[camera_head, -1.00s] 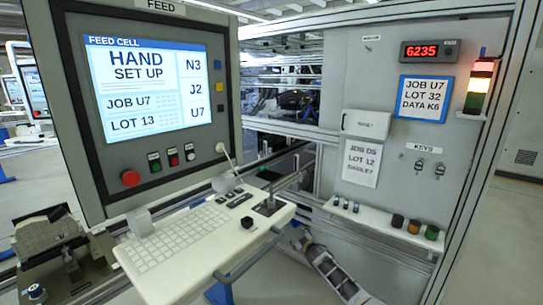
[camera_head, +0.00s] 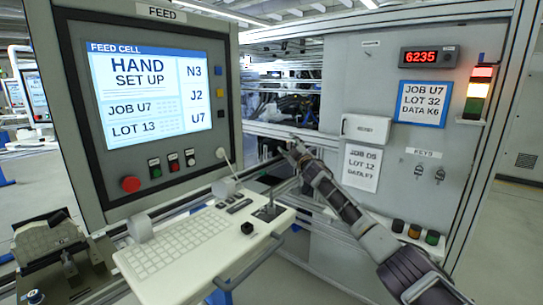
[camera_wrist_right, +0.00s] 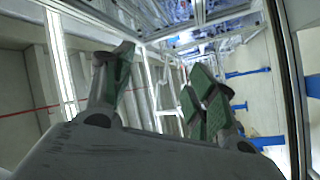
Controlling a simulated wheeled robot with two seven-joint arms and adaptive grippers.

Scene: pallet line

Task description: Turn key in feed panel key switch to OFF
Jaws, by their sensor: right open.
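Below the screen are a red mushroom button (camera_head: 130,184) and a row of small controls with dark labels (camera_head: 173,162). They are too small to tell which is the key switch or how its key is turned. My right gripper (camera_head: 289,146) is in the air to the right of the panel, apart from it. In the right wrist view its green-padded fingers (camera_wrist_right: 158,85) are spread with nothing between them. My left gripper is not in view.
A keyboard shelf (camera_head: 150,270) with a small black joystick (camera_head: 268,208) juts out below the panel. A white stalk (camera_head: 224,156) rises beside the panel's lower right. Two keys hang under a KEYS label (camera_head: 424,153) on the grey cabinet (camera_head: 365,80) at right.

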